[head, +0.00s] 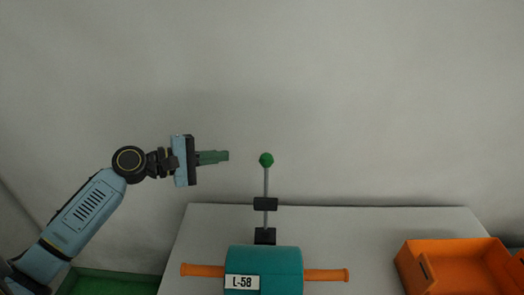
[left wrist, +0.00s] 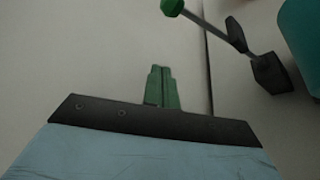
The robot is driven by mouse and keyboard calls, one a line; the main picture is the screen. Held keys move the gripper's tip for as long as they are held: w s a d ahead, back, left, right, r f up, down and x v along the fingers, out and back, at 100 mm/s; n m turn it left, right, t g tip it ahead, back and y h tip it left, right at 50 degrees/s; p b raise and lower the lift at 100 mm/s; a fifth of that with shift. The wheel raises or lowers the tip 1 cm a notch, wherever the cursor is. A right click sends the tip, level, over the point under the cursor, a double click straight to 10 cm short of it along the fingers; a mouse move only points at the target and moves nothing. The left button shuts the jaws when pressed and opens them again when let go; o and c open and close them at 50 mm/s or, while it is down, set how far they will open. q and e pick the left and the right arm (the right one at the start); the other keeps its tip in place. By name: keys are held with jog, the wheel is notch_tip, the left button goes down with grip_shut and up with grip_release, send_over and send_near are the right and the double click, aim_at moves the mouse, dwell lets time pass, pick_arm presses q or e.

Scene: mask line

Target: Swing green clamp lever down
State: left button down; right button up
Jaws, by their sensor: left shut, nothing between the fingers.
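The clamp lever stands upright behind the teal block, a grey rod with a green ball knob (head: 266,160) on top. Its black pivot and base (head: 265,236) sit on the table. My left gripper (head: 226,156) is shut and empty, its green fingers pointing right, level with the knob and a short gap to its left. In the left wrist view the shut fingers (left wrist: 160,72) show at the centre, and the green knob (left wrist: 173,7) is at the top edge, apart from them. The right gripper is not in view.
A teal block (head: 265,268) labelled L-58 with orange handles (head: 326,275) on both sides stands at the front of the grey table (head: 365,235). An orange crate (head: 455,246) is at the right. A green surface (head: 115,284) lies low at the left. The space around the knob is clear.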

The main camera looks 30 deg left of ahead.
pick_arm(q)
jog(key=w+d+p, duration=0.4)
jog(key=d, duration=0.4)
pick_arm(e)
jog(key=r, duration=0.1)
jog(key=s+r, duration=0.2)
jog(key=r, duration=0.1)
pick_arm(q)
jog(key=shift+d+f, duration=0.1)
jog(key=shift+d, duration=0.05)
dwell(0.3)
